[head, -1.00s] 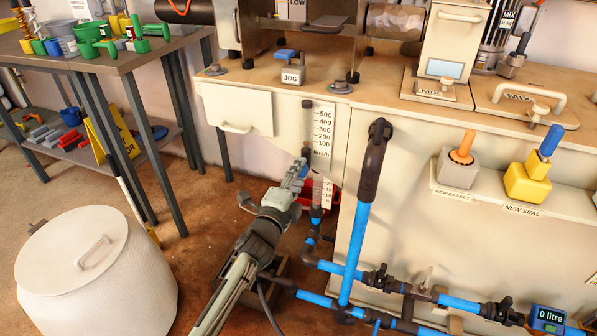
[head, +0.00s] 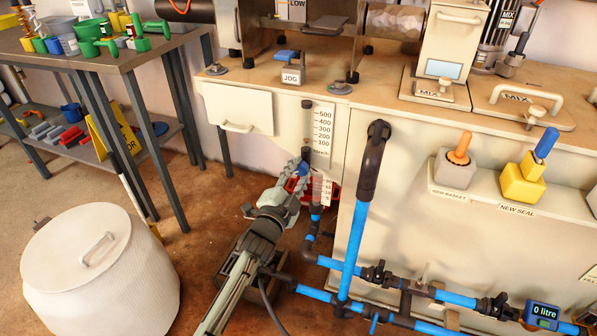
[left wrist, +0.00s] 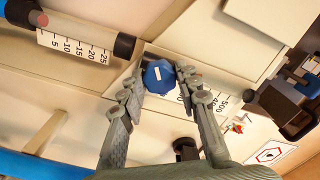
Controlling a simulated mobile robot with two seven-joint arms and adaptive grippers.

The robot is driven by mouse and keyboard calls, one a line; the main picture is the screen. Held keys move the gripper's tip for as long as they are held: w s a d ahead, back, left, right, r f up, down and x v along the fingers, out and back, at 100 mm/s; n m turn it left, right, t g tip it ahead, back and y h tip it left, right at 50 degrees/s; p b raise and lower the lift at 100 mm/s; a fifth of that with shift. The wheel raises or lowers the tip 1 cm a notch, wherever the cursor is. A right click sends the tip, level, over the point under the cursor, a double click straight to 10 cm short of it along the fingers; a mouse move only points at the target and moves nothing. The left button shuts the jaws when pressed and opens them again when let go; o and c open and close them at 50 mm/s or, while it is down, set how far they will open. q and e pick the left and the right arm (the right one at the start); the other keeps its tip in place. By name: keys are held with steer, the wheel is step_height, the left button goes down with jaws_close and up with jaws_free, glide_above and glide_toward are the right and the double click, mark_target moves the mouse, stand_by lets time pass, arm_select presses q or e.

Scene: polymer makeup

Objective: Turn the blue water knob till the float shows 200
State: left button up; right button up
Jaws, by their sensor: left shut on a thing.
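The blue water knob (left wrist: 159,76) with a white mark on its face sits between the two fingers of my left gripper (left wrist: 162,84) in the left wrist view. The gripper is shut on it. That scale's upper numbers also show behind the gripper in the wrist view (left wrist: 220,101). I cannot make out a float on it. A second tube with a 5–25 scale (left wrist: 75,47) has a reddish spot near its low end. My right gripper is out of view.
Blue pipes (head: 355,250) with dark fittings run just right of my left arm. A meter (head: 542,314) reads "0 litre". A red item (head: 300,187) sits behind the gripper. A lidded white drum (head: 95,265) stands on the floor at left.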

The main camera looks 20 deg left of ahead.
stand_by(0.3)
arm_select(q)
steer(key=o, duration=1.1)
steer(key=shift+o, duration=0.2)
steer(key=s, duration=1.2)
steer(key=shift+a, duration=0.25)
steer(key=s+a+f+n+g+y, duration=0.1)
steer(key=s+a+f+n+g, duration=0.1)
steer(key=f, duration=0.3)
steer(key=s+a+f+n+g+y, duration=0.1)
steer(key=s+a+f+n+g, duration=0.15)
steer(key=f, duration=0.25)
steer(key=s+a+f+n+g, duration=0.2)
steer(key=s+f+n+g, duration=0.4)
steer(key=s+f+g, duration=0.4)
steer(key=s+f, duration=0.5)
steer(key=s, duration=0.3)
steer(key=shift+s+f, duration=0.15)
steer(key=shift+f, duration=0.2)
steer(key=shift+g, duration=0.25)
